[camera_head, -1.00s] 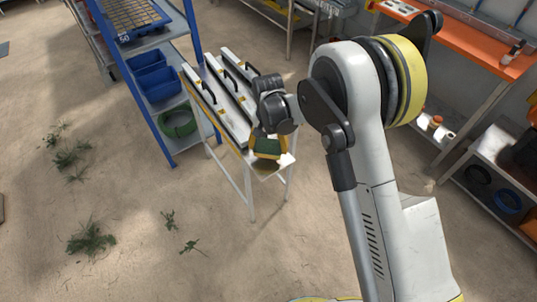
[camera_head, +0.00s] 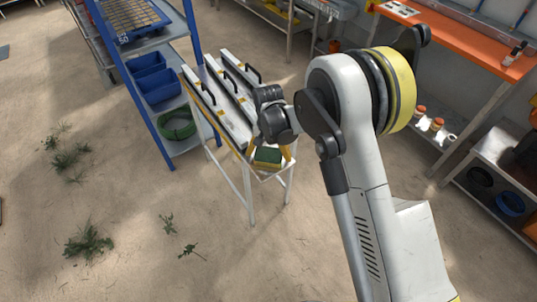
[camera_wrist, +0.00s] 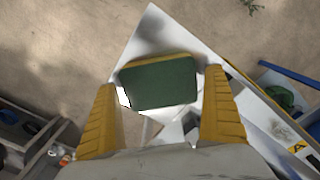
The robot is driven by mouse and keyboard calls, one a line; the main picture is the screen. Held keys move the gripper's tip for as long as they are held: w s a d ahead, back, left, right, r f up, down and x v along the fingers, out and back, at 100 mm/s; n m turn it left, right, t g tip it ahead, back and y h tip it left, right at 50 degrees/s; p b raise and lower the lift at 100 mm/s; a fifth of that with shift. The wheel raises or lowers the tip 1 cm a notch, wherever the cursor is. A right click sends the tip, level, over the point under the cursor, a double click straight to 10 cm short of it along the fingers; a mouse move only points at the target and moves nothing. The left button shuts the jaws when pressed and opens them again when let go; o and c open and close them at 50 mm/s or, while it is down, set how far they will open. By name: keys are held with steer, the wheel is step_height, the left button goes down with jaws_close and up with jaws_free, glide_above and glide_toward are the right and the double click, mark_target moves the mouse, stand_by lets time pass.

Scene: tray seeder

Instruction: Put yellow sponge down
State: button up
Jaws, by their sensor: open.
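The yellow sponge (camera_head: 267,157) shows its green upper face and a thin yellow edge. It lies at the near end of the narrow white table (camera_head: 285,164). In the wrist view the sponge (camera_wrist: 160,83) rests on the white tabletop (camera_wrist: 152,30), close to its corner. My gripper (camera_wrist: 161,79) is open, with one yellow finger on each side of the sponge. Gaps show between both fingers and the sponge. In the head view my gripper (camera_head: 269,150) is right over that table end.
Long white bars with black handles (camera_head: 228,95) fill the rest of the tabletop behind my gripper. A blue shelf (camera_head: 190,148) with blue bins (camera_head: 157,84) and a green hose coil (camera_head: 177,126) stands at left. An orange-topped bench (camera_head: 455,40) stands at right.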

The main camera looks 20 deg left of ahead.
mark_target(268, 154)
step_height(268, 154, up, 12)
steer(key=p, duration=0.5)
steer(key=s+d+r+t+y, duration=0.1)
steer(key=s+d+r+t, duration=0.25)
steer(key=d+r, duration=1.55)
steer(key=s+d+r+m+t+h, duration=0.1)
steer(key=s+d+r+t, duration=0.2)
steer(key=s+d, duration=1.2)
steer(key=shift+s+d+r+t+b, duration=0.2)
steer(key=shift+s+t+b, duration=0.15)
steer(key=shift+s, duration=0.4)
steer(key=shift+w, duration=0.1)
